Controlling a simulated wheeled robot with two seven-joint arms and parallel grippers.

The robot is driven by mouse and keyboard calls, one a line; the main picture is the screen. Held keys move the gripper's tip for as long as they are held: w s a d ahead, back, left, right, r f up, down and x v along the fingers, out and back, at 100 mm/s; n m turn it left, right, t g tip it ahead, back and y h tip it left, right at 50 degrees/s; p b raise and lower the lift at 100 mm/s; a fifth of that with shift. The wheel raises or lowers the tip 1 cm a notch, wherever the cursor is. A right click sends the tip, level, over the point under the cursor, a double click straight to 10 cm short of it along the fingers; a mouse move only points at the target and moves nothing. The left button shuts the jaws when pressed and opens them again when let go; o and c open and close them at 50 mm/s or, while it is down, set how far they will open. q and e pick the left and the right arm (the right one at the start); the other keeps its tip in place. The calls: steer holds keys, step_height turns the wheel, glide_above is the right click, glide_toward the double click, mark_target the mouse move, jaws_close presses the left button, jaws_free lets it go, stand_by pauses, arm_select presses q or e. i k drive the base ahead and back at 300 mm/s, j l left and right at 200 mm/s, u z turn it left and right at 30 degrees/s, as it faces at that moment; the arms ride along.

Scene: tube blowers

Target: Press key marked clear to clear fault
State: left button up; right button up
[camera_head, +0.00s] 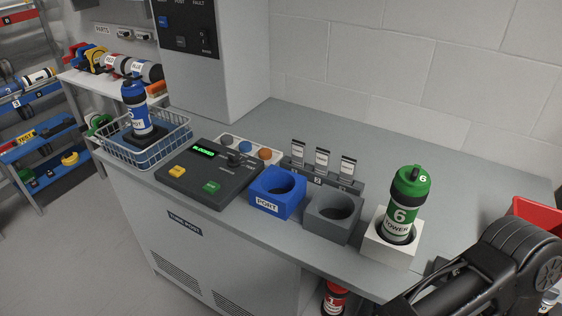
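A dark control console (225,194) sits on the bench, left of centre. It has a lit green display (206,151) that appears to read "BLOCKED", a yellow key (176,171), a green key (211,187) and a black knob or lever (235,159). The lettering by its keys is too small to read. A grey wall cabinet has a dark panel (188,27) with the word FAULT at its top, a blue key (163,22), a dark key (180,42) and a switch (205,40). My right arm enters at the lower right; its fingertips are not visible. My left gripper is out of view.
Right of the console stand a blue PORT block (262,204), a grey socket block (317,221) and a white block (373,246) holding a green-capped tube (399,224). A wire basket (109,149) with a blue tube (135,101) stands left.

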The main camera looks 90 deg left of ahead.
mark_target(177, 171)
steer(key=i+j+u, duration=0.2)
steer(key=u, duration=3.4)
